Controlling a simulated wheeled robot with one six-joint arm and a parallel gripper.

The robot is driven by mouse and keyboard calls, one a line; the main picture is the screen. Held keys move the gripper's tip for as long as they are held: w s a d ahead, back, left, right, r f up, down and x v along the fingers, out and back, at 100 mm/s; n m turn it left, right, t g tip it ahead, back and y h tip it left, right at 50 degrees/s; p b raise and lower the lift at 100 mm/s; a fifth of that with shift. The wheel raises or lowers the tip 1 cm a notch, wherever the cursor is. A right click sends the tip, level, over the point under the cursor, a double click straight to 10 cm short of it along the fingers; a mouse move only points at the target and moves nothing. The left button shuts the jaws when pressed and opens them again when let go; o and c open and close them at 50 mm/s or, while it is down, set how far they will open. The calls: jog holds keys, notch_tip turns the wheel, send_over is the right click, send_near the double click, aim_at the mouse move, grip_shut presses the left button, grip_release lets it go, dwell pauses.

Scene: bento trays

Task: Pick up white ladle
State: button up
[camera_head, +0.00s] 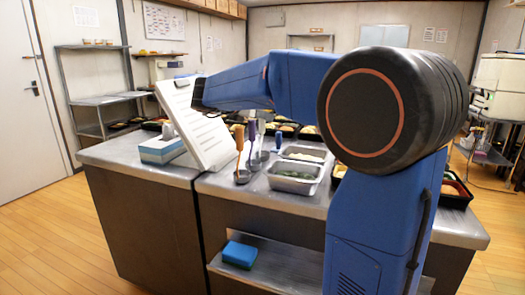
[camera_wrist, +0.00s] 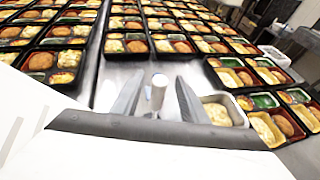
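In the wrist view my gripper (camera_wrist: 159,80) has its two grey fingers spread apart. A pale whitish upright post (camera_wrist: 158,93), which looks like the white ladle's handle end, stands between them with a gap on each side. Its lower part and any bowl are hidden. In the head view my blue arm reaches left over the counter, and its fingers do not show. No white ladle can be made out there. An orange-handled ladle (camera_head: 239,148) and a purple-handled ladle (camera_head: 252,140) stand on the counter.
A tall white slanted panel (camera_head: 205,135) stands on the counter beside a tissue box (camera_head: 160,148). Metal food pans (camera_head: 295,178) sit right of the ladles. Rows of filled bento trays (camera_wrist: 130,45) cover the far side. A blue item (camera_head: 239,254) lies on the lower shelf.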

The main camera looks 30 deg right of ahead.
jog(key=shift+x, duration=0.8)
jog(key=shift+a, duration=0.1)
grip_shut()
